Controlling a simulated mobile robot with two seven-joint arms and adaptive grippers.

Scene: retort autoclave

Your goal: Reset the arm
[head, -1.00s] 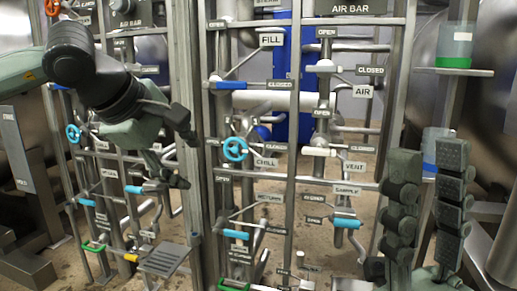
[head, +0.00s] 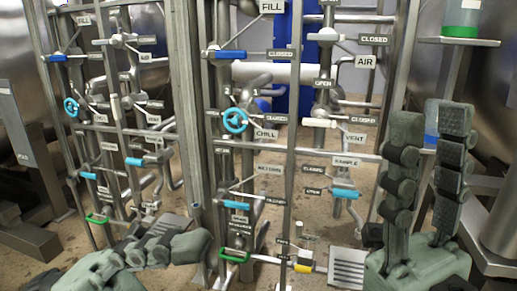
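My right gripper (head: 430,122) stands upright at the lower right, in front of the pipe rack. Its two dark padded fingers are apart with nothing between them. My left gripper (head: 168,248) is low at the left, lying nearly level and pointing right, in front of the lower rack. Its fingers overlap from this side, so its opening is hidden. No held object shows at it.
The pipe rack has a blue FILL handle (head: 231,55), a blue CHILL handwheel (head: 235,120), a white VENT handle (head: 319,123) and a blue SAMPLE handle (head: 345,193). A green-based container (head: 461,18) stands on a shelf at upper right.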

